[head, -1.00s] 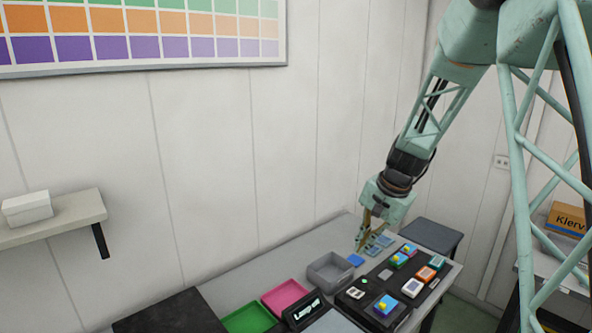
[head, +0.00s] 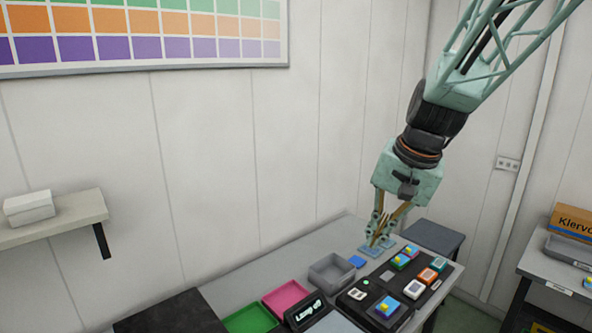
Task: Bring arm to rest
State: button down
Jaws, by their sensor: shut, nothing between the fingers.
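My gripper (head: 377,241) is shut and empty. In the head view it points down above the far end of the table (head: 290,259), close over some small blue pieces (head: 364,251) lying there. I cannot tell whether its fingertips touch them. My arm comes down from the upper right.
A black panel (head: 350,307) with several coloured blocks stands at the right. A grey bin (head: 331,270), a pink tray (head: 285,297) and a green tray (head: 250,319) line the table. A dark stool-like surface (head: 433,237) stands behind. A shelf (head: 60,226) with a white box (head: 29,207) hangs left.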

jog(key=s+d+r+n+h, duration=0.1)
jog(key=s+r+n, duration=0.1)
jog(key=s, duration=1.6)
jog(key=s+d+r+n+t+h, duration=0.1)
jog(key=s+r+n, duration=0.2)
jog(key=s, duration=1.5)
notch_tip(320, 180, up, 2)
jog(key=shift+s+r+n+b, duration=0.1)
jog(key=shift+s+n+b, duration=0.1)
jog(key=shift+n+b, duration=0.15)
